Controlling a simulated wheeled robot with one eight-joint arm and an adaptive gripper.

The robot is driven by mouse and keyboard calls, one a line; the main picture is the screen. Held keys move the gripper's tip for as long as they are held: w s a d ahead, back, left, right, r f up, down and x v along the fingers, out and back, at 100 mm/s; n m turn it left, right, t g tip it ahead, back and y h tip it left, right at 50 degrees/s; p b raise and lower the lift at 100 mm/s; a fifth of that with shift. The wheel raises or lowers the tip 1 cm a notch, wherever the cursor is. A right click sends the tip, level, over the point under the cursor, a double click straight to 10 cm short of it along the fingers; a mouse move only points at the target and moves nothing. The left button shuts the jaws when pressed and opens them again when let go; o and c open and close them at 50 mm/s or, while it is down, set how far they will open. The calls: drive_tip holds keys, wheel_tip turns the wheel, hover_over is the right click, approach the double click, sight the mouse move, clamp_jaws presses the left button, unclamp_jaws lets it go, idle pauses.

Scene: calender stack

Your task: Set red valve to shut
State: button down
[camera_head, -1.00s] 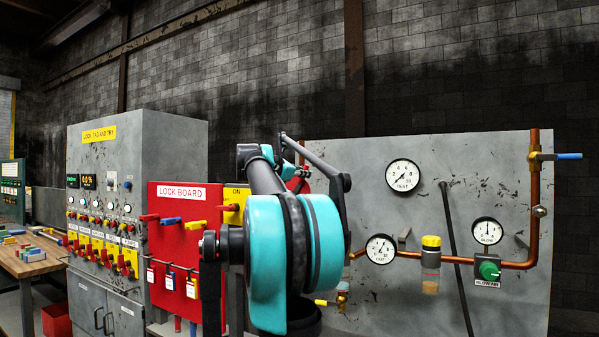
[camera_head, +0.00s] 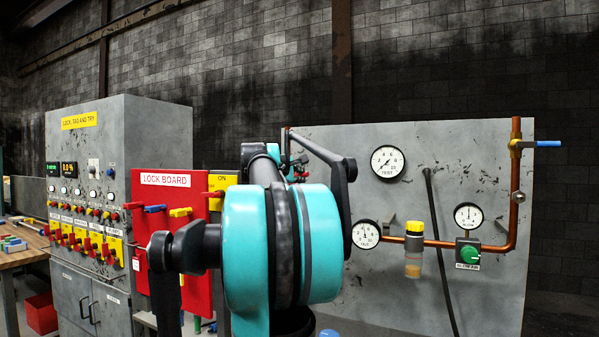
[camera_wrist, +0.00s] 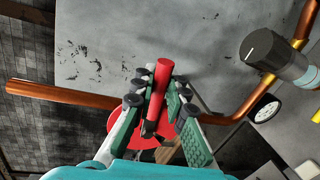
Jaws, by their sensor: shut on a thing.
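The red valve's handle (camera_wrist: 161,82) is a red bar, standing out in the middle of the wrist view beside a copper pipe (camera_wrist: 65,94). A red disc (camera_wrist: 122,122) shows partly behind my fingers. My gripper (camera_wrist: 158,92) has its green-padded fingers on both sides of the red bar and is shut on it. In the head view my teal and black arm covers most of the valve and my gripper. Only a small bit of red shows behind the arm there, so I cannot read the valve's position.
The grey panel (camera_head: 400,285) carries gauges, a green knob (camera_head: 468,254) and a blue-handled valve (camera_head: 540,144). A dark knob (camera_wrist: 268,50) is right of my fingers in the wrist view. The red lock board (camera_head: 180,215) and grey cabinet (camera_head: 158,130) stand left of my arm.

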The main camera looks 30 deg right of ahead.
drive_tip(key=shift+f+m+t, duration=0.3)
drive_tip(key=shift+f+m, duration=0.45)
drive_tip(key=shift+m, duration=0.15)
drive_tip(key=c, duration=1.5)
unclamp_jaws()
drive_tip(key=v, duration=1.2)
